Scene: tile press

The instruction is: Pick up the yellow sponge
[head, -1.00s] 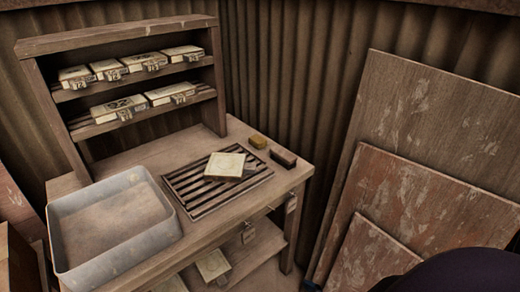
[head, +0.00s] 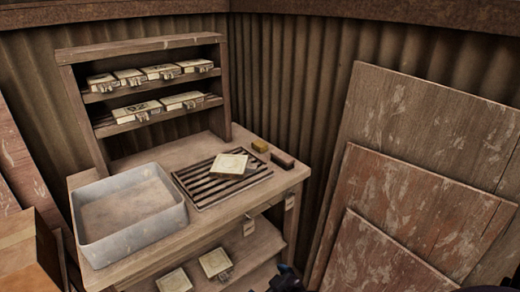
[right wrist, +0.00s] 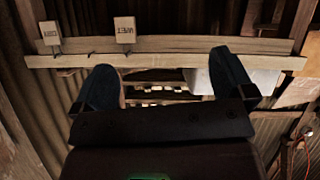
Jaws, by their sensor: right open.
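The yellow sponge (head: 260,146) is a small mustard-yellow block lying on the worktable (head: 205,146) near its back right corner, behind the slatted rack (head: 196,189). A dark brown block (head: 283,159) lies just to its right. My right gripper (right wrist: 165,72) is open in the right wrist view, its two dark fingers wide apart with nothing between them. The sponge cannot be made out in that view. A dark part at the bottom edge of the head view seems to be mine. My left gripper is not in view.
A pale tile (head: 230,166) lies on the slatted rack. A grey basin (head: 165,222) stands at the table's left, below shelves (head: 112,96) of boxes. Boards (head: 430,150) lean at the right. Tags marked WET (right wrist: 125,30) and DRY (right wrist: 49,35) show upside down in the right wrist view.

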